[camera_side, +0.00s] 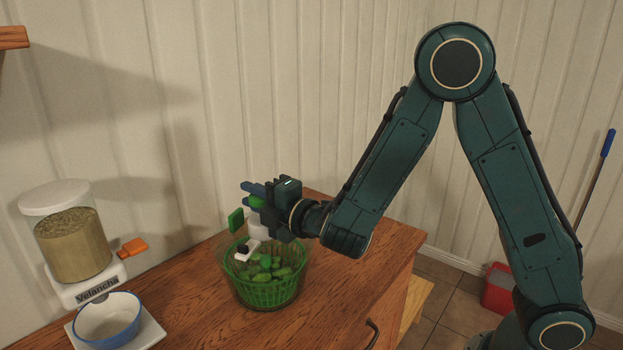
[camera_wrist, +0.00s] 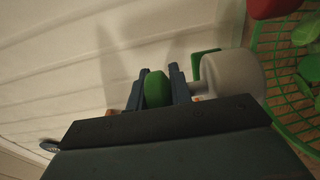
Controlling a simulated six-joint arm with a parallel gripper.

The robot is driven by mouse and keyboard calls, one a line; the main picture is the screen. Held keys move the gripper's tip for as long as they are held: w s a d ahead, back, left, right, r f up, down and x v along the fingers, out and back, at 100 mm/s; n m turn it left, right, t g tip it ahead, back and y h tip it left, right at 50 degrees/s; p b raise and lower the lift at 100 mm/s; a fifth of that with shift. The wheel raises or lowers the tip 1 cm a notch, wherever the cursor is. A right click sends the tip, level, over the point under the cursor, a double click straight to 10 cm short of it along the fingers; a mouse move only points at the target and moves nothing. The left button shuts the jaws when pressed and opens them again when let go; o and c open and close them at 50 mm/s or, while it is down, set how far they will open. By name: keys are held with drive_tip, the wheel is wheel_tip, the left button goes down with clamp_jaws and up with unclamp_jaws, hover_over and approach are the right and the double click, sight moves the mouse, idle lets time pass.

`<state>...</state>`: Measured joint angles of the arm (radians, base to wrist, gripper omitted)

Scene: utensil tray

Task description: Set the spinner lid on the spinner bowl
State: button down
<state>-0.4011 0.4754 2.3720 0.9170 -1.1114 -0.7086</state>
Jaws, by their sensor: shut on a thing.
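The spinner bowl stands on the wooden counter in the side view, a clear bowl with a green slotted basket (camera_side: 268,294) and green pieces inside. My gripper (camera_side: 257,196) is above its left rear part. In the wrist view my gripper (camera_wrist: 158,90) is shut on a rounded green knob. The knob seems to belong to the spinner lid (camera_wrist: 232,75), whose pale hub shows beside the fingers; I cannot make out the lid's full disc or outline. In the side view pale and green parts hang beneath the fingers, close over the bowl's rim. Contact there cannot be told.
The wall is close behind. Counter to the right of the spinner bowl is clear.

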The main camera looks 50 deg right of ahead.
drive_tip(key=shift+f, duration=0.75)
idle(0.6)
drive_tip(key=shift+r, duration=0.8)
drive_tip(key=shift+f, duration=0.8)
idle(1.6)
drive_tip(key=c, duration=1.5)
unclamp_jaws()
drive_tip(key=shift+c, duration=0.2)
